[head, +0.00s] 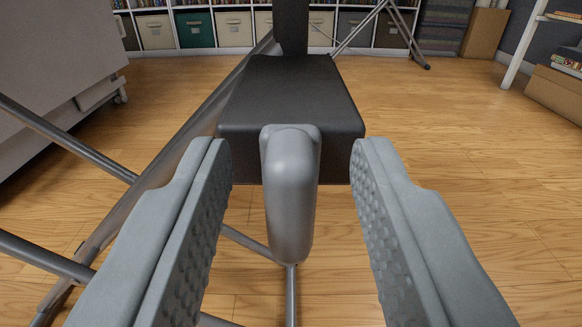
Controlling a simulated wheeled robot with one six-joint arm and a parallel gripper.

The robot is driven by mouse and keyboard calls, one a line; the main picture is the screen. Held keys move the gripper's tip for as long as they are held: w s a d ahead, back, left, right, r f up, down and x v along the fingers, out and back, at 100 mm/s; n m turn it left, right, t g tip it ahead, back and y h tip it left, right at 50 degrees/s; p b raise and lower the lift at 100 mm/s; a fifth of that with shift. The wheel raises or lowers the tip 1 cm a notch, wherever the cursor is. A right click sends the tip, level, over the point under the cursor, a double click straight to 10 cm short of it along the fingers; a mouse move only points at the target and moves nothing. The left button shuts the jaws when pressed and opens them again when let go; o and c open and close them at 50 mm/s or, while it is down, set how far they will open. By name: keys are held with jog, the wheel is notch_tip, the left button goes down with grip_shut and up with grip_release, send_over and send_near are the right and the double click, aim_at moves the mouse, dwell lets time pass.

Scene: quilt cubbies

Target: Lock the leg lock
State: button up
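The leg lock is a dark grey block (290,95) with a lighter grey rounded lever (290,195) on its near face. The lever hangs downward from the block's front. My gripper (290,165) is open, with one padded finger on each side of the lever and a clear gap on both sides. The fingertips reach about as far as the block's near face. The block sits against a slanted metal leg (165,190) that runs from upper right to lower left. The far side of the block is hidden.
Metal tubes (65,140) cross at the left beside a large grey panel (50,60). A cubby shelf with fabric bins (155,32) stands at the back. A cardboard box (555,92) and a white post (525,48) are at the right. The wooden floor (450,130) is open at right.

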jog(key=shift+c, duration=0.3)
grip_shut()
jog(key=shift+m, duration=0.4)
jog(key=m, duration=0.3)
jog(key=shift+d+m, duration=0.2)
jog(key=shift+m, duration=0.1)
jog(key=m, duration=0.9)
jog(key=f+m, duration=0.1)
jog(key=m, duration=0.3)
jog(key=shift+d+f, duration=0.1)
jog(key=shift+d, duration=0.3)
jog(key=shift+m, duration=0.4)
